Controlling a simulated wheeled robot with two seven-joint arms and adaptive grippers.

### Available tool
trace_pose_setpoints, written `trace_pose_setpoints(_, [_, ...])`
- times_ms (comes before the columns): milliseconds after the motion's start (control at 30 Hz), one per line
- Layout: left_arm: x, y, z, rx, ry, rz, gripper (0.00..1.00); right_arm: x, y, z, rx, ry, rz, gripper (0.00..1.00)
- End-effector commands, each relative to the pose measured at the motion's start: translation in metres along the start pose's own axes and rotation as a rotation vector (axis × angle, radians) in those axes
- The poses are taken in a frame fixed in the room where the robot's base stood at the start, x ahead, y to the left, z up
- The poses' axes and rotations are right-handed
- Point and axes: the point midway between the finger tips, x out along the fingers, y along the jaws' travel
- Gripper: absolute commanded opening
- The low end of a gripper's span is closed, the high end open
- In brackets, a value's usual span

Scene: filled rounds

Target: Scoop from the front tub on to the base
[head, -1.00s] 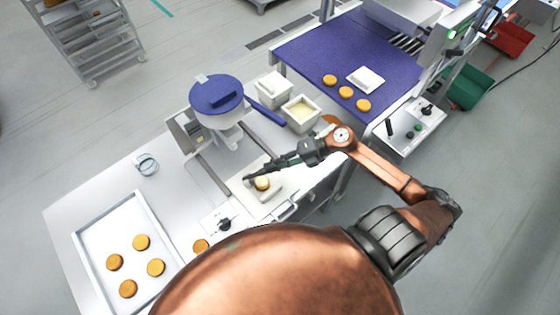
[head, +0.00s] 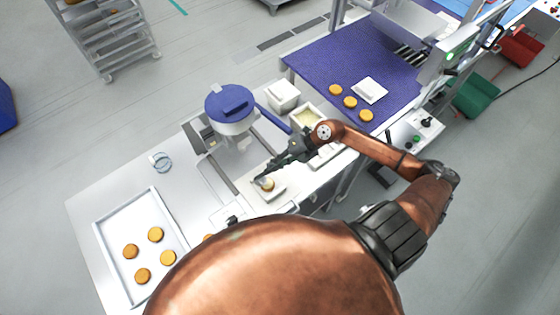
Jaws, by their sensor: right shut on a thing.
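The front tub (head: 309,113) is a white open box with pale cream filling, at the edge of the blue belt. A second white tub (head: 283,94) stands behind it. The base (head: 268,184) is a small round on a white plate at the front of the table, its top pale. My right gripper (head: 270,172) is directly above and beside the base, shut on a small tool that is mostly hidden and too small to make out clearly. I cannot tell if the tool touches the base. My left gripper is not in view.
A blue-lidded machine (head: 230,105) stands behind the base. A tray (head: 124,218) with several brown rounds lies at the left.

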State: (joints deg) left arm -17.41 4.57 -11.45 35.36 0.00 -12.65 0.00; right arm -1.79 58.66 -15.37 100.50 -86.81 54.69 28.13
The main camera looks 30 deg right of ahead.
Motion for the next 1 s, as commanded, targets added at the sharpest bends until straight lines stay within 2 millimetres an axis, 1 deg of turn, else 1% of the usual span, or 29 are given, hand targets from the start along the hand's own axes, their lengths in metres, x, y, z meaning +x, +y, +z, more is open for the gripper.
trace_pose_setpoints(33, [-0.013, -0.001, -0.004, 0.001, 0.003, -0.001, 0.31, -0.003, 0.01, 0.001, -0.005, 0.0, -0.023, 0.0])
trace_pose_setpoints(267, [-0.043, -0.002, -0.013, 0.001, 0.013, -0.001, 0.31, 0.002, 0.024, 0.001, -0.003, 0.001, -0.142, 0.0])
trace_pose_setpoints(567, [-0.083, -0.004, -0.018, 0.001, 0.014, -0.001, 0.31, 0.01, 0.043, 0.002, -0.006, -0.002, -0.3, 0.0])
trace_pose_setpoints(800, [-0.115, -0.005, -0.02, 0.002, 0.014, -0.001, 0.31, 0.019, 0.066, 0.001, -0.005, 0.0, -0.481, 0.0])
trace_pose_setpoints(867, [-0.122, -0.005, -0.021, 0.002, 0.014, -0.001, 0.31, 0.02, 0.072, 0.001, -0.006, -0.003, -0.531, 0.0])
trace_pose_setpoints(1000, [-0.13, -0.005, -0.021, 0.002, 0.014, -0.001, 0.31, 0.024, 0.084, 0.001, -0.004, -0.003, -0.642, 0.0])
